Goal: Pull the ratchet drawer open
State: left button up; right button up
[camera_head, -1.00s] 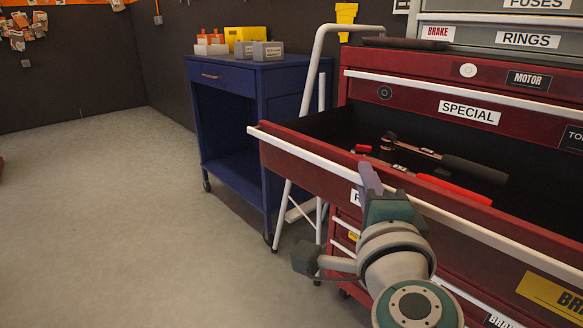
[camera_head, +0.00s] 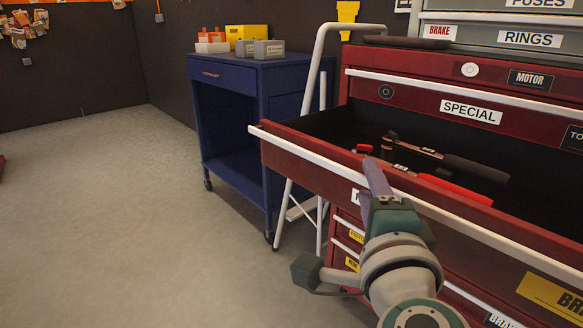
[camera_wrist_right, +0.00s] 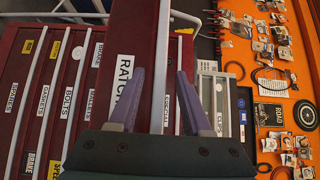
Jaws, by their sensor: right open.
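The ratchet drawer (camera_head: 292,169) of the red tool cabinet stands pulled out, with its dark inside and tools showing. A white bar handle (camera_head: 306,153) runs along its front edge. My right gripper (camera_head: 376,174) is at this handle, in front of the drawer. In the right wrist view, its two purple fingers (camera_wrist_right: 160,75) are apart, one on each side of the white handle (camera_wrist_right: 163,45). Whether either finger touches the bar cannot be told. The label reading "RATCH" (camera_wrist_right: 124,80) is partly hidden by a finger. My left gripper is out of view.
A ratchet with a black grip (camera_head: 470,167) and a red-handled tool (camera_head: 455,188) lie in the drawer. A white step-ladder frame (camera_head: 314,80) and a blue cart (camera_head: 228,140) stand left of the cabinet. The floor (camera_head: 110,220) at left is clear.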

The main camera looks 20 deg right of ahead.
jog(key=v, duration=0.8)
jog(key=shift+s+p, duration=0.2)
jog(key=shift+p, duration=0.1)
jog(key=s+a+r+n+g+y+p, duration=0.2)
jog(key=a+r+n+g+y+p, duration=0.1)
jog(key=a+r+n+y+p, duration=1.05)
jog(key=s+d+r+n+g+h+p, duration=0.3)
jog(key=s+d+r+n+g+p, duration=0.25)
jog(key=s+p, duration=0.25)
jog(key=s+d+r+n+g+h+p, duration=0.4)
jog(key=s+d+n+g+p, duration=0.1)
jog(key=s+d+p, duration=0.25)
notch_tip(320, 180, up, 36)
jog(key=p, duration=3.6)
jog(key=shift+a+f+y, duration=0.25)
jog(key=shift+y, duration=0.1)
